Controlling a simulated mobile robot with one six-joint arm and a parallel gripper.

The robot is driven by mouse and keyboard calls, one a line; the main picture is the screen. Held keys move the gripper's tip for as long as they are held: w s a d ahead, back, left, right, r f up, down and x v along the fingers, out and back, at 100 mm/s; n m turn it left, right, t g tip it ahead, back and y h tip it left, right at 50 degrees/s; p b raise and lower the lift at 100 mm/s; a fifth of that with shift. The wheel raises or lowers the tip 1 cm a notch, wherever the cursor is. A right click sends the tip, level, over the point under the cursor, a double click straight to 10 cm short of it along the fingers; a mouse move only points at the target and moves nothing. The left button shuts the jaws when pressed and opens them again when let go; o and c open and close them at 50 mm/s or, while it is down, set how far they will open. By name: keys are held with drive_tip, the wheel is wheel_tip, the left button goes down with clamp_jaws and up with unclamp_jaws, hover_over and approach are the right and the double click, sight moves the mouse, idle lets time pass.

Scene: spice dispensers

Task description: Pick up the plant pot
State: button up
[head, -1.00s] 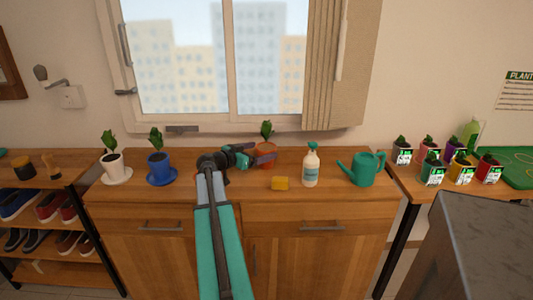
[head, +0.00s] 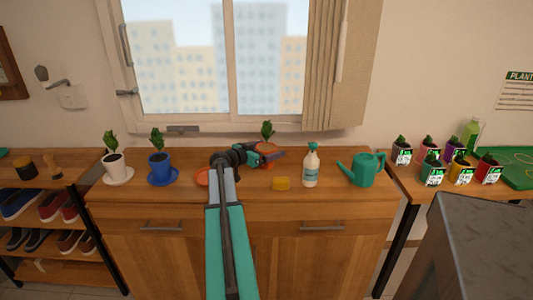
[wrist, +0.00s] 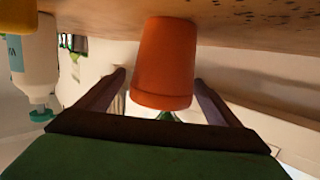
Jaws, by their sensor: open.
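An orange plant pot (head: 266,163) with a green plant (head: 267,129) stands on the wooden cabinet top, below the window. My gripper (head: 277,154) reaches in from the left at the pot and hides part of it. In the wrist view, which is upside down, the orange pot (wrist: 164,60) lies between the two open fingers of my gripper (wrist: 159,78). A gap shows on each side, so the fingers do not appear to press on it. Its plant is mostly hidden behind the pot's rim and my gripper.
An orange saucer (head: 203,177) lies empty left of my arm. A yellow sponge (head: 281,183), a spray bottle (head: 311,166) and a green watering can (head: 364,170) stand to the right. White (head: 115,166) and blue (head: 159,166) potted plants stand to the left.

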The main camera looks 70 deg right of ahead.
drive_tip(key=shift+c, duration=0.2)
drive_tip(key=c, duration=1.5)
drive_tip(key=shift+r, duration=0.2)
drive_tip(key=shift+r, duration=1.2)
drive_tip(key=s+a, duration=0.1)
drive_tip(key=a, duration=0.4)
drive_tip(key=a+r+b, duration=0.1)
drive_tip(key=a, duration=0.4)
drive_tip(key=s+a+r+b, duration=0.1)
drive_tip(key=a, duration=0.4)
drive_tip(key=shift+s+a+r, duration=0.15)
drive_tip(key=shift+s+a, duration=0.15)
drive_tip(key=shift+a, duration=0.1)
